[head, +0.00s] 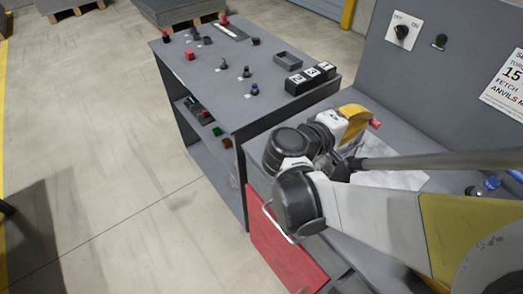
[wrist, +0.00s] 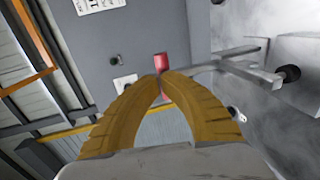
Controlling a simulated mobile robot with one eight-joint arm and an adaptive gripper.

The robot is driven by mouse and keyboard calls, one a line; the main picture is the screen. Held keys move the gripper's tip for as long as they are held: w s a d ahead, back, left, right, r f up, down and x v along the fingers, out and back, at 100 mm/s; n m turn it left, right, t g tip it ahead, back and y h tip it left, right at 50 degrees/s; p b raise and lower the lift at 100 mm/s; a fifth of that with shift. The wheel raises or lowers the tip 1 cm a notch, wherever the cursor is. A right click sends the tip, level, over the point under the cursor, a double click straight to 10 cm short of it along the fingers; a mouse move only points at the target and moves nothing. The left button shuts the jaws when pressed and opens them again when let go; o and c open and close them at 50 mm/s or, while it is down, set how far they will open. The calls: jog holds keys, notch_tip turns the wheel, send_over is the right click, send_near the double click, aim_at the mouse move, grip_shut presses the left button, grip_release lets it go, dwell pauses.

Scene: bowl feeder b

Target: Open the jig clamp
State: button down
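The jig clamp has a red handle grip (wrist: 161,62) and a grey metal arm (wrist: 235,70) with a black knob (wrist: 289,73) at its right end in the wrist view. My gripper (wrist: 161,77) has its yellow fingertips brought together right at the red grip. Red shows above the tips and in the gap below them. I cannot tell whether the grip is pinched or lies just beyond the tips. In the head view the red grip (head: 375,124) sticks out just right of my gripper (head: 357,113). My arm hides most of the clamp there.
A grey side table (head: 215,75) at the left carries small parts, a tray (head: 288,60) and numbered black blocks (head: 311,77). A panel with an OFF/ON switch (head: 402,31) stands behind. A red panel (head: 283,248) is below my arm. A blue-capped item (head: 491,184) is at right.

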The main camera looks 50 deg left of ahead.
jog(key=shift+s+a, duration=0.25)
jog(key=shift+a, duration=0.15)
jog(key=shift+w+r+g+y+p, duration=0.15)
jog(key=shift+w+g+y+p, duration=0.2)
jog(key=shift+p, duration=0.2)
jog(key=shift+g+p, duration=0.25)
jog(key=shift+p, duration=0.05)
jog(key=w+g+p, duration=0.2)
jog(key=p, duration=0.1)
jog(key=shift+d+r, duration=0.15)
jog(key=shift+r, duration=0.15)
jog(key=w+f+g+p, duration=0.4)
jog(key=w+g, duration=0.3)
jog(key=shift+w+d+g+p, duration=0.25)
jog(key=shift+d+g+p, duration=0.1)
jog(key=shift+d+g, duration=0.05)
jog(key=shift+w+f+y, duration=0.1)
jog(key=shift+f+y, duration=0.05)
jog(key=shift+y, duration=0.1)
